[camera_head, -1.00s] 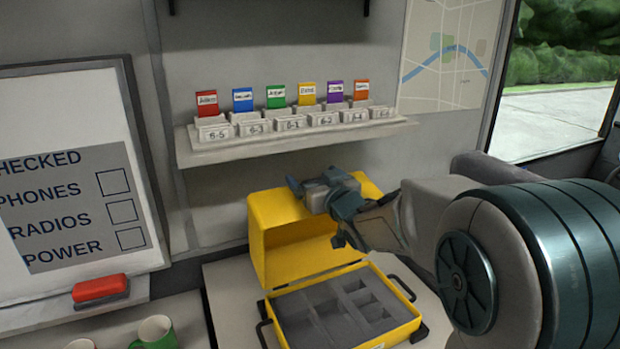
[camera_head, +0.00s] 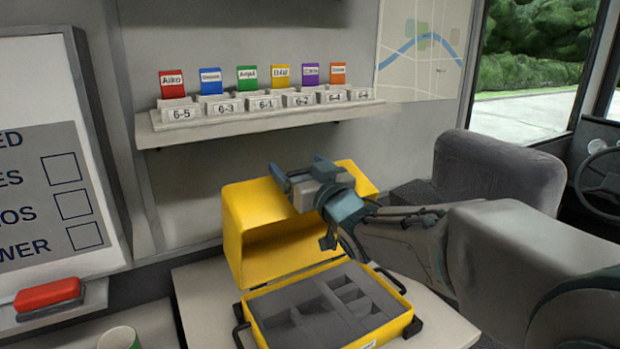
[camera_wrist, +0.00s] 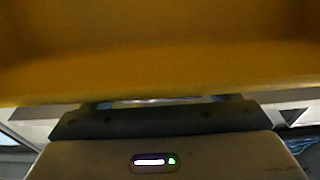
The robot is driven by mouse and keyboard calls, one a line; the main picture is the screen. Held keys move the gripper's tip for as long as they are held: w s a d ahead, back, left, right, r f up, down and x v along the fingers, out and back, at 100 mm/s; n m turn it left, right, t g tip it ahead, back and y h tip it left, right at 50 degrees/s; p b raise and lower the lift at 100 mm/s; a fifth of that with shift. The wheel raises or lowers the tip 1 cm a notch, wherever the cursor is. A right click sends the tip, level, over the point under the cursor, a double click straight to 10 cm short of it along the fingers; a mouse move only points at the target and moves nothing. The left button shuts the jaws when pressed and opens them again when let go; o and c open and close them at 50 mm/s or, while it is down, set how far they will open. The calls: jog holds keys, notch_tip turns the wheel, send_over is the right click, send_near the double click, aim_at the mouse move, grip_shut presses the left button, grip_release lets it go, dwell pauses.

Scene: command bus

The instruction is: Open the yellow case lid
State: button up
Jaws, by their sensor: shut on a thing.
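The yellow case (camera_head: 255,310) sits on a light counter with its lid (camera_head: 240,225) raised to about upright at the back. The grey foam inside, with several empty compartments (camera_head: 340,300), is in plain view. My gripper (camera_head: 290,182) is at the upper edge of the lid, right of its middle, and is shut on it. In the wrist view, the lid (camera_wrist: 160,50) fills the upper part, right against my gripper. The fingertips are mostly hidden there.
A shelf (camera_head: 270,118) with several coloured name cards and numbered holders runs above the case. A grey seat (camera_head: 495,170) stands at right.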

jog(key=shift+s+r, duration=0.1)
jog(key=o, duration=1.1)
jog(key=b+v, duration=0.1)
jog(key=v, duration=1.2)
jog(key=shift+s+d+f, duration=0.2)
jog(key=shift+s+f, duration=0.05)
jog(key=shift+s, duration=0.1)
